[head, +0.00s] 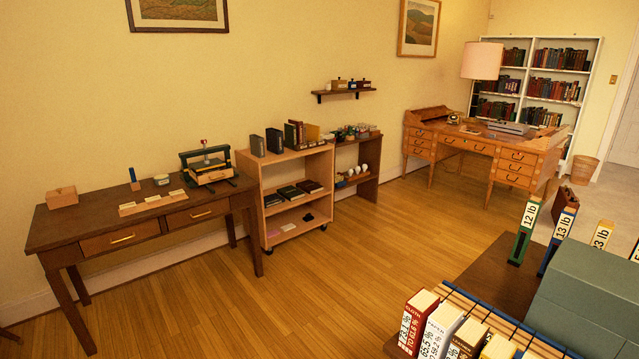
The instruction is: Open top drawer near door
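The wooden writing desk (563,139) stands at the far right, in front of a white bookcase. Its right end, nearer the doorway side, has a stack of drawers with dark handles. The top drawer (518,157) of that stack looks shut, flush with the desk front. Another stack of drawers (419,133) is at the desk's left end, with a wide drawer (468,145) between; these look shut too. My gripper is not in view.
A dark table (100,226) with two drawers stands at left, beside a wheeled shelf cart (284,159). A nearer table (497,270) with books and a green box fills the lower right. Open wooden floor (330,285) lies between. A wastebasket (584,171) stands right of the desk.

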